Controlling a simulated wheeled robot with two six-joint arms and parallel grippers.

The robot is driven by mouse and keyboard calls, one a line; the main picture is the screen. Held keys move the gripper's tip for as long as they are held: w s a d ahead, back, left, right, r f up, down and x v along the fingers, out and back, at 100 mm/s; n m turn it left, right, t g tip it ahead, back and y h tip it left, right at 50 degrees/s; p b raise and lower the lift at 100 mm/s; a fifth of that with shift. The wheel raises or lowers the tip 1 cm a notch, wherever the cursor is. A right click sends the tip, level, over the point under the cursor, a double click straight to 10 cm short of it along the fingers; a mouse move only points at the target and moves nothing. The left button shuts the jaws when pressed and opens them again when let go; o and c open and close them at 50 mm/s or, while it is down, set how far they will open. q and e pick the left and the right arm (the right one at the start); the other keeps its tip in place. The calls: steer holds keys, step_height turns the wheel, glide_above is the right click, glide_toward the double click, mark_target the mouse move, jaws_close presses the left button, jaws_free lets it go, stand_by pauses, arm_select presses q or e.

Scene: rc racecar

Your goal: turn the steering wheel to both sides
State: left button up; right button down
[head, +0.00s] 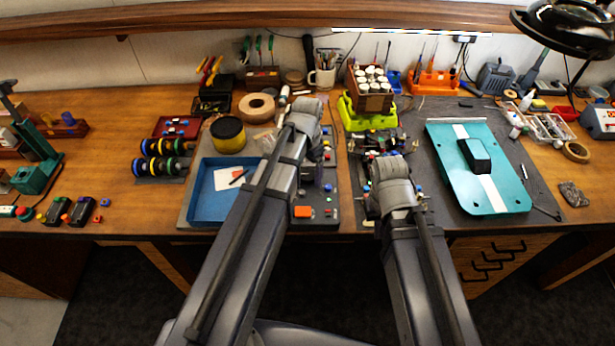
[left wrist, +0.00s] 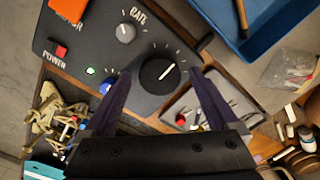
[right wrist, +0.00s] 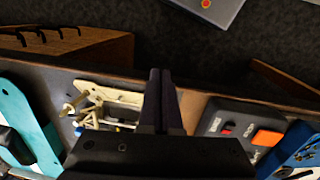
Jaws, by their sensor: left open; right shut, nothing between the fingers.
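The steering wheel shows as a large black round dial (left wrist: 150,76) with a white pointer line, on a dark grey control box (left wrist: 75,50) in the left wrist view. My left gripper (left wrist: 159,88) is open, with one finger on each side of the dial in that view. I cannot tell whether the fingers touch it. In the head view my left arm hides most of the box; its orange switch (head: 303,211) shows. My right gripper (right wrist: 161,75) is shut and empty, above the area between a pale car chassis (right wrist: 103,98) and the box (right wrist: 238,120).
A blue tray (head: 207,205) lies left of the box. A teal car body shell (head: 450,155) lies at right. A small grey knob (left wrist: 126,32) and a red power switch (left wrist: 61,51) share the box with the dial. Tools and containers crowd the back.

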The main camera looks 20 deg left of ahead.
arm_select(q)
steer(key=shift+f, duration=0.1)
steer(key=c, duration=1.4)
steer(key=shift+o, duration=0.2)
steer(key=shift+n, duration=0.3)
steer(key=n, duration=0.3)
steer(key=shift+n, duration=2.6)
